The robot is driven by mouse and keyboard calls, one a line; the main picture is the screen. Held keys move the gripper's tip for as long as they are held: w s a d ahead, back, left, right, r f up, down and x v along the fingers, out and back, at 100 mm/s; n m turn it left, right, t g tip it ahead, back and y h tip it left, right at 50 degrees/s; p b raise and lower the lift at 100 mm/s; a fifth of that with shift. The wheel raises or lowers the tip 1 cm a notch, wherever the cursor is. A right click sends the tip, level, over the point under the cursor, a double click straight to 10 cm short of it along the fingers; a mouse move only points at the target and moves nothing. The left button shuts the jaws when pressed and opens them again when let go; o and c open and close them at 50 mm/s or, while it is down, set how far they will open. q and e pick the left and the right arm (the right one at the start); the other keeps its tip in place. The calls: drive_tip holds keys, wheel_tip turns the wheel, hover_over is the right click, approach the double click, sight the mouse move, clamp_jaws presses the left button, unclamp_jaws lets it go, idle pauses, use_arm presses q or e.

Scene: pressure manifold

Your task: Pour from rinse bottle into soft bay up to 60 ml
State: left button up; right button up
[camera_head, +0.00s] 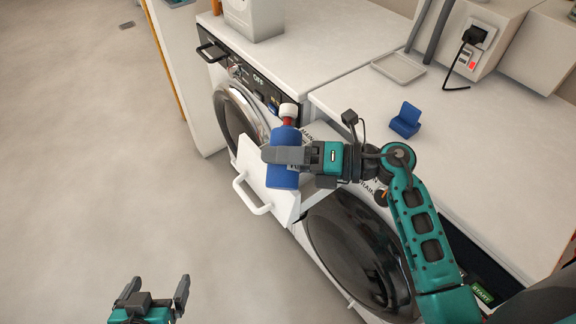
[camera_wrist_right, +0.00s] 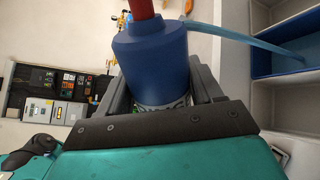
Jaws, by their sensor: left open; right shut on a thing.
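The rinse bottle (camera_head: 284,178) has a blue body, a red neck and a white cap. My right gripper (camera_head: 290,156) is shut around its body and holds it over the pulled-out drawer (camera_head: 250,160). In the right wrist view the bottle (camera_wrist_right: 150,58) shows between the fingers, and a pale blue stream (camera_wrist_right: 235,36) runs from its neck side to a blue-lined drawer bay (camera_wrist_right: 290,62). I cannot read that bay's name or its level. My left gripper (camera_head: 152,290) is open and empty, low over the floor.
The drawer's front has a white handle (camera_head: 250,198). Washing machines with round doors (camera_head: 360,255) stand under a white worktop (camera_head: 340,60). A blue holder (camera_head: 405,120) and a shallow tray (camera_head: 398,68) lie on it. The floor at left is clear.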

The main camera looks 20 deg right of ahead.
drive_tip(key=shift+f, duration=0.1)
drive_tip(key=shift+r+m+p, duration=0.45)
drive_tip(key=shift+m+p, duration=0.35)
drive_tip(key=shift+p, duration=0.3)
idle(1.9)
drive_tip(key=shift+w+g, duration=0.1)
drive_tip(key=shift+g, duration=0.2)
